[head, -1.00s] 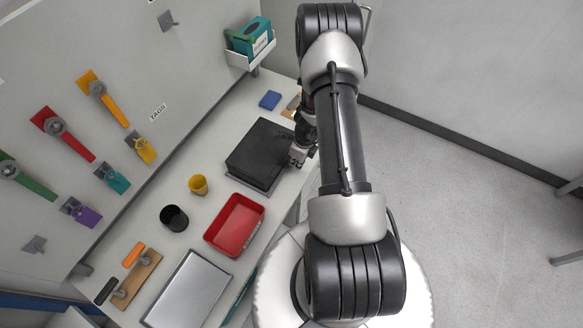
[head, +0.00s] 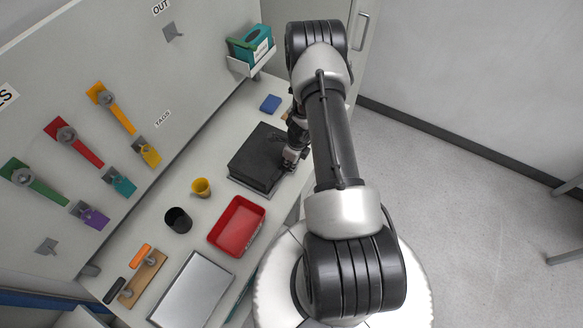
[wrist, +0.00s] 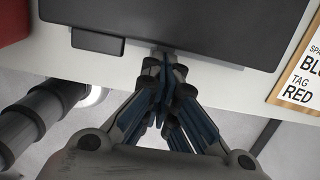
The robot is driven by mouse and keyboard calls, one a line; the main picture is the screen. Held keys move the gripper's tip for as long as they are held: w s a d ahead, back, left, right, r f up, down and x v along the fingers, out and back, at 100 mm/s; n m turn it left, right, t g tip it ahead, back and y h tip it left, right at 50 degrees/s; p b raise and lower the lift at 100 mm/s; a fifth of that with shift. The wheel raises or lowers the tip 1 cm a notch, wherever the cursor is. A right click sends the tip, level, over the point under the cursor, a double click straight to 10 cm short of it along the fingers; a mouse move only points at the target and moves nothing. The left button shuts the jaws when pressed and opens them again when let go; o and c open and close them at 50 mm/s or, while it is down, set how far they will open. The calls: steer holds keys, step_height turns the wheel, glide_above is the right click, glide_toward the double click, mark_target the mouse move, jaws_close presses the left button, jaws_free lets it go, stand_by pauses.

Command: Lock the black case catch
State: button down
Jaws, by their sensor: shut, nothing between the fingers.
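The black case (head: 258,157) lies closed on the bench in the head view. It also fills the top of the wrist view (wrist: 200,22). A small black block (wrist: 98,40), possibly a catch, sits on the case's near edge in the wrist view, left of my gripper. My gripper (wrist: 163,58) is shut and empty, its tips at the case's near edge. I cannot tell whether they touch it. In the head view my gripper (head: 290,158) is at the case's right side, partly hidden by my arm. The tips hide part of the case edge.
A red tray (head: 237,226), yellow cup (head: 201,187) and black cup (head: 178,220) stand left of the case. A blue block (head: 270,103) lies behind it. A printed board (wrist: 302,75) lies at the right in the wrist view. Colored handles and tags hang on the wall panel.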

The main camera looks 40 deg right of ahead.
steer(key=shift+w+a+r+p, duration=0.15)
steer(key=shift+w+r+p, duration=0.05)
steer(key=shift+w+p, duration=0.15)
steer(key=shift+w+r+p, duration=0.1)
steer(key=shift+w+p, duration=0.1)
steer(key=shift+p, duration=0.25)
steer(key=shift+w+a+r+p, duration=0.2)
steer(key=shift+w+p, duration=0.45)
steer(key=shift+p, duration=0.85)
steer(key=b, duration=0.2)
steer(key=s+f+b, duration=0.1)
steer(key=shift+s+d+b, duration=0.15)
steer(key=shift+d+b, duration=0.1)
steer(key=shift+b, duration=0.1)
steer(key=b, duration=0.1)
steer(key=s+b, duration=0.1)
steer(key=b, duration=0.1)
steer(key=shift+s+d+f, duration=0.15)
steer(key=shift+s+d, duration=0.1)
steer(key=shift+s+d+b, duration=0.25)
steer(key=shift+s+b, duration=0.4)
steer(key=shift+s, duration=0.1)
steer(key=shift+s+d+r, duration=0.1)
steer(key=shift+s+r, duration=0.1)
steer(key=shift+s, duration=0.05)
steer(key=shift+s, duration=0.1)
